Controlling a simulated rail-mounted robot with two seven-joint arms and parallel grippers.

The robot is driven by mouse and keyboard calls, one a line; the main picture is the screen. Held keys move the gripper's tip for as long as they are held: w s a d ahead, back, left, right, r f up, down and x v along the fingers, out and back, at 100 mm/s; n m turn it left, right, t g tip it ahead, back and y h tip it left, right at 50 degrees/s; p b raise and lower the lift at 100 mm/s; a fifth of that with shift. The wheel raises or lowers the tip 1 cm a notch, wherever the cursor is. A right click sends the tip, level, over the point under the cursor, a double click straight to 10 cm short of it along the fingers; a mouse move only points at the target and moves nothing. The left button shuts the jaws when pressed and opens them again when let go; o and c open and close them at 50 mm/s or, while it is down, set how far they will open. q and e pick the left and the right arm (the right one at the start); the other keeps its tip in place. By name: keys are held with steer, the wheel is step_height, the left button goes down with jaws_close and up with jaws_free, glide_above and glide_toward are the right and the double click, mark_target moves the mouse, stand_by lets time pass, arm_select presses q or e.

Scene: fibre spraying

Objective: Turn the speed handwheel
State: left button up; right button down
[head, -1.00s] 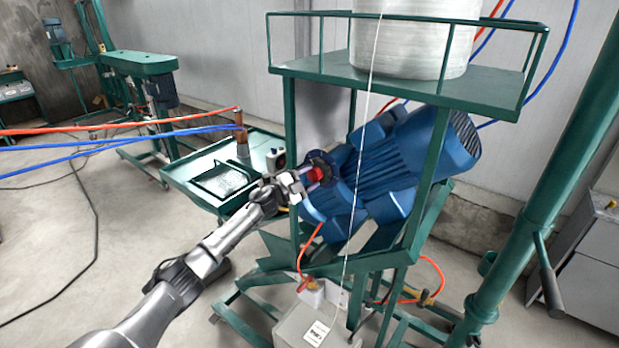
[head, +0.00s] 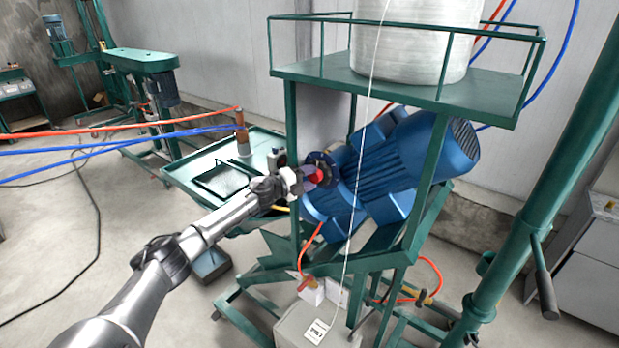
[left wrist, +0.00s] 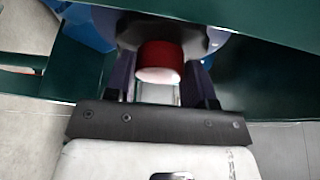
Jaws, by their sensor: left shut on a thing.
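The speed handwheel (head: 322,163) is a dark disc with a red hub on the near left end of the big blue motor (head: 385,165). In the left wrist view the red hub (left wrist: 160,57) has a pale end facing the camera, in front of a greyish disc. My left gripper (head: 307,178) is at the handwheel, its two dark fingers on either side of the red hub in the left wrist view (left wrist: 163,80). It is shut on the handwheel. My right gripper is not in view.
A green frame (head: 430,185) surrounds the motor, with an upright post close to my left gripper. A white fibre roll (head: 412,40) stands on its top shelf. A green tray table (head: 190,168) is behind the gripper. Red and blue hoses cross at left.

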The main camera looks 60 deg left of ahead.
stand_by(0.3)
arm_select(q)
steer(key=o, duration=0.9)
steer(key=shift+s, duration=0.15)
steer(key=shift+s+f, duration=0.15)
steer(key=shift+s, duration=0.4)
steer(key=shift+s+a, duration=0.2)
steer(key=shift+s, duration=6)
